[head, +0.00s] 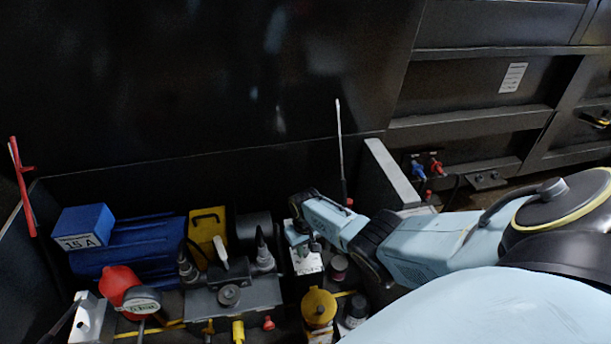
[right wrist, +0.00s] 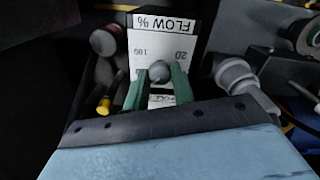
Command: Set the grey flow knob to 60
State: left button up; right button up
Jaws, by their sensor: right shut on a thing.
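The grey flow knob (right wrist: 160,71) sits on a white plate (right wrist: 179,22) marked "FLOW %" in the right wrist view. The print there appears upside down; "100" and "20" can be read, and the rest is partly covered. My right gripper (right wrist: 159,80) has its two green fingers on either side of the knob, shut on it. In the head view my right arm reaches in from the right, and the right gripper (head: 296,238) is over the white flow plate (head: 308,262). The knob is hidden there. The knob's exact setting cannot be read. My left gripper is not in view.
Left of the flow plate stand a grey block (head: 203,301) with a lever, a yellow plate (head: 208,236) and a blue motor (head: 130,250). A yellow round cap (head: 319,306) is close in front. A dark wall closes the back. A grey upright panel (head: 391,172) stands at right.

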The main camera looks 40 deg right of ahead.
jog(key=n, duration=0.4)
jog(key=shift+n, duration=2)
jog(key=o, duration=1)
